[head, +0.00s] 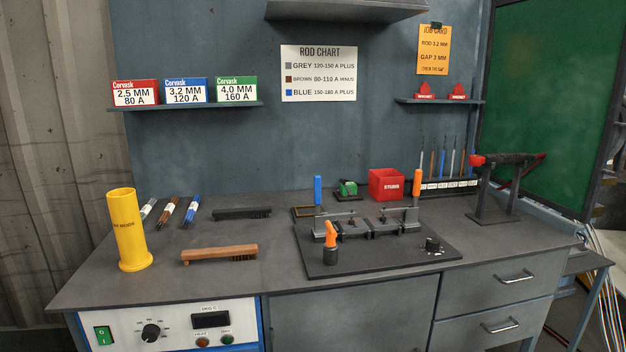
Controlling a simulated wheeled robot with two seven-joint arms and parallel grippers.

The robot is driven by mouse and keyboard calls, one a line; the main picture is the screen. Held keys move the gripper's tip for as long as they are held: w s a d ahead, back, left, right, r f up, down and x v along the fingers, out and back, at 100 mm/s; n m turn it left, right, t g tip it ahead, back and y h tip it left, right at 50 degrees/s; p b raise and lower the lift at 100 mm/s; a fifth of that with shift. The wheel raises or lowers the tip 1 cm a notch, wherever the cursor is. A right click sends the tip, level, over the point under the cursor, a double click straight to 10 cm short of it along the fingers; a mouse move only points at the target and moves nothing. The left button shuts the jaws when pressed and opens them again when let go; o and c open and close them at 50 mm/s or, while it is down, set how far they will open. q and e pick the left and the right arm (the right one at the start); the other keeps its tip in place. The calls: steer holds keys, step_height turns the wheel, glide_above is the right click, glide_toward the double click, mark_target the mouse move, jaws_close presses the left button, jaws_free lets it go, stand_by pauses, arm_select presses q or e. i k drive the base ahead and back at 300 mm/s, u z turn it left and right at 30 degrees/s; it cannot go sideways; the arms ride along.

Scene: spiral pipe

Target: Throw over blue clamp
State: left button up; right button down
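The blue clamp handle (317,189) stands upright at the back left of a black fixture plate (382,266) on the workbench. Its lower end meets the metal parts of the fixture; the joint there is too small to make out. A similar orange handle (416,184) stands upright at the back right of the plate. Metal pipe-like pieces (384,226) lie across the middle of the fixture. Neither of my grippers is in view.
A shorter orange-topped piece (330,236) stands at the plate's front left and a black knob (431,244) at its right. A red bin (386,184) and green object (347,188) sit behind. A wooden brush (220,254) and yellow cylinder (127,232) are left. A black stand (495,205) is right.

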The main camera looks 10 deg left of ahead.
mark_target(317, 179)
steer(key=u, duration=0.4)
steer(key=i, duration=0.45)
steer(key=u, duration=0.35)
